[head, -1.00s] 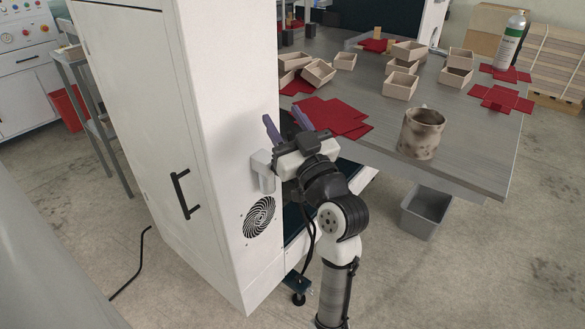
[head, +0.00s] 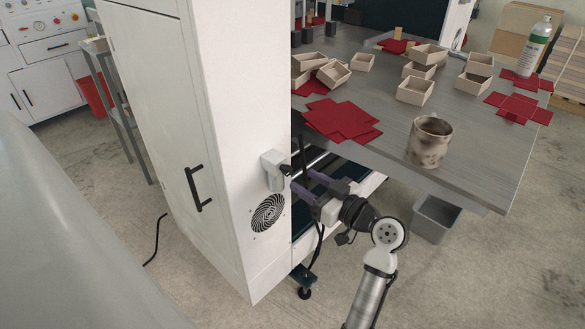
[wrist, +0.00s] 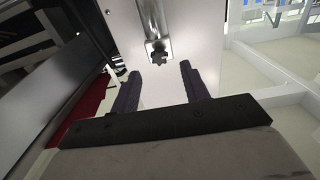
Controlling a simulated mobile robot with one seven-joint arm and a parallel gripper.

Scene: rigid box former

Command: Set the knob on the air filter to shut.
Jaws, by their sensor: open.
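The air filter (head: 273,172) is a small grey unit on the side wall of the white cabinet, above the round fan grille. It shows in the wrist view as a metal cylinder (wrist: 153,18). A dark lobed knob (wrist: 158,57) sits at its end, beyond my fingertips and roughly between them in the picture. In the head view the knob (head: 286,170) is small, and its setting cannot be read. My gripper (head: 302,182) is open, its two purple fingers pointing at the knob from the right. The fingers (wrist: 158,78) look empty and apart from the knob.
The white cabinet (head: 235,110) stands left of my arm, with a black handle and fan grille (head: 267,213). The grey table (head: 470,140) behind holds a stained mug (head: 429,142), red sheets and several small boxes. A grey bin (head: 436,218) stands below the table edge.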

